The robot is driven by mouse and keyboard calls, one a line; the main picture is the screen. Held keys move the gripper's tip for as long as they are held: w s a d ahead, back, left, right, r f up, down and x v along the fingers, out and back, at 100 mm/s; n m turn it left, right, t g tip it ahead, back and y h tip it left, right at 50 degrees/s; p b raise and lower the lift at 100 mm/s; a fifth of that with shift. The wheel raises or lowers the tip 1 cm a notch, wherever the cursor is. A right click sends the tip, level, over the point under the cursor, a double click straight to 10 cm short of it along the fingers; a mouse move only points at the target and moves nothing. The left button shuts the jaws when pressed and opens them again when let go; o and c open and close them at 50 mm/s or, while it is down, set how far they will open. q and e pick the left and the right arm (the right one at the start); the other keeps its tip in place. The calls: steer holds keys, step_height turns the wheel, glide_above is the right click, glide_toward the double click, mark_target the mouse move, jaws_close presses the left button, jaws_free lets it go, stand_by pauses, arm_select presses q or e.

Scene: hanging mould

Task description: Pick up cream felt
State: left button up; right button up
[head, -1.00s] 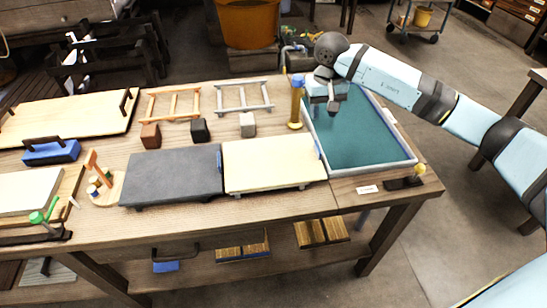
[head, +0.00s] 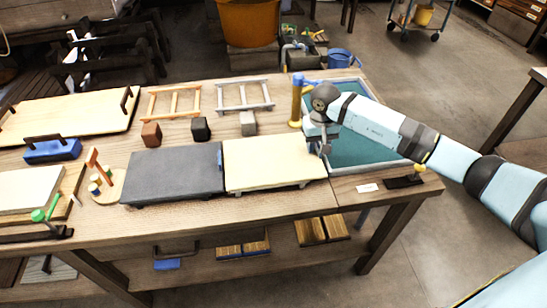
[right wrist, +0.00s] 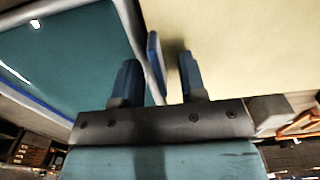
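The cream felt (head: 270,163) is a pale flat slab on low feet on the bench, right of the grey slab. It fills the upper right of the right wrist view (right wrist: 245,45). A blue tab (right wrist: 154,65) stands at its right edge. My right gripper (head: 322,148) is over that edge, beside the water tray. In the right wrist view its two blue fingers (right wrist: 158,72) are apart, with the tab showing between them and gaps on both sides. Whether the fingertips are level with the tab is unclear. My left gripper is out of view.
The grey slab (head: 174,172) lies close at the cream felt's left. Small blocks and wooden frames lie behind. The bench front strip is clear.

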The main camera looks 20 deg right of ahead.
jaws_close()
steer(key=shift+r, duration=0.2)
